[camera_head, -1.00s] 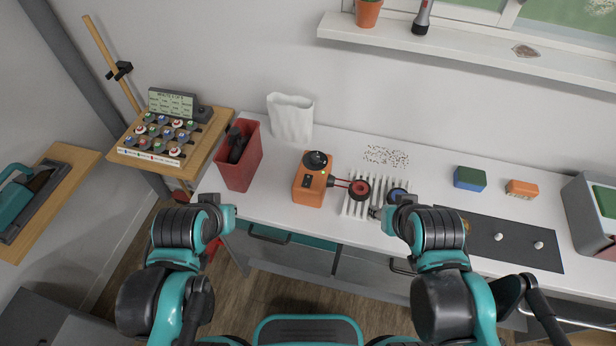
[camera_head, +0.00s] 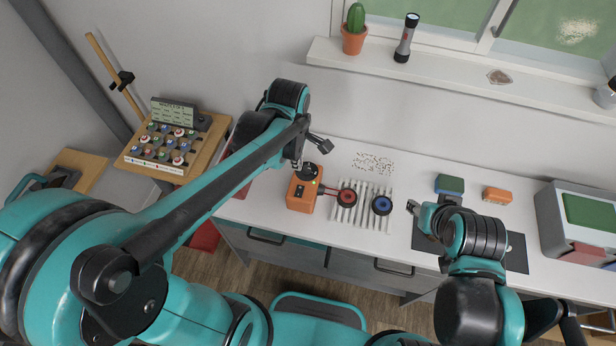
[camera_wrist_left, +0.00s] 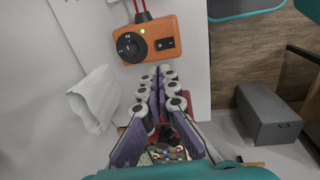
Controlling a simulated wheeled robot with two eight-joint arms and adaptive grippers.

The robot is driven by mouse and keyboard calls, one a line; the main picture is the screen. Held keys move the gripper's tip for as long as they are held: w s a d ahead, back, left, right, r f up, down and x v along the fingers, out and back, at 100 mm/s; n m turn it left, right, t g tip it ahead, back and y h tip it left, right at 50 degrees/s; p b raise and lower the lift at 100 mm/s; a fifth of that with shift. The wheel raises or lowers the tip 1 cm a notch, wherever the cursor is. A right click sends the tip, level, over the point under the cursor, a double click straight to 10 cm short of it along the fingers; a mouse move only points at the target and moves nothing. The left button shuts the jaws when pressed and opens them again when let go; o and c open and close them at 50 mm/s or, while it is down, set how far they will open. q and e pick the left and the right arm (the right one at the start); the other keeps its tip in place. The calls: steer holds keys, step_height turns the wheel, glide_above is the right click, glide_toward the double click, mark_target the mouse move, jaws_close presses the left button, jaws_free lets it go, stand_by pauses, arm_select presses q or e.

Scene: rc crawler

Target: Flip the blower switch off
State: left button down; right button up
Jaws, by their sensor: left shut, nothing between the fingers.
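The orange blower box (camera_head: 301,196) stands on the white bench. Its black dial (camera_head: 306,172) is partly behind my left gripper in the head view. In the left wrist view the box (camera_wrist_left: 183,24) shows the dial (camera_wrist_left: 130,47), a small yellow-green light (camera_wrist_left: 142,31) and the black blower switch (camera_wrist_left: 165,43). I cannot tell the switch's position. My left gripper (camera_head: 297,163) is shut and empty, above and close to the box; its fingers (camera_wrist_left: 158,85) show below the box in the wrist view. My right gripper (camera_head: 412,208) is right of the rack; its opening is unclear.
A white slotted rack (camera_head: 362,213) with a red ring (camera_head: 347,197) and a blue ring (camera_head: 382,205) stands right of the box. A white paper bag (camera_wrist_left: 95,98) shows in the wrist view. Green and orange blocks lie farther right; a windowsill runs above.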

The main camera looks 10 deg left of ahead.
mark_target(301, 188)
arm_select(q)
steer(key=shift+f, duration=0.1)
steer(key=f+b, duration=0.1)
steer(key=f, duration=0.3)
steer(key=w+f+b, duration=0.1)
steer(key=f, duration=0.4)
steer(key=f+b, duration=0.2)
steer(key=f, duration=0.2)
steer(key=shift+w+f, duration=0.3)
steer(key=shift+f, duration=0.05)
steer(key=shift+w+f+b, duration=0.15)
steer(key=shift+f+b, duration=0.3)
steer(key=shift+b, duration=0.05)
steer(key=shift+r, duration=0.15)
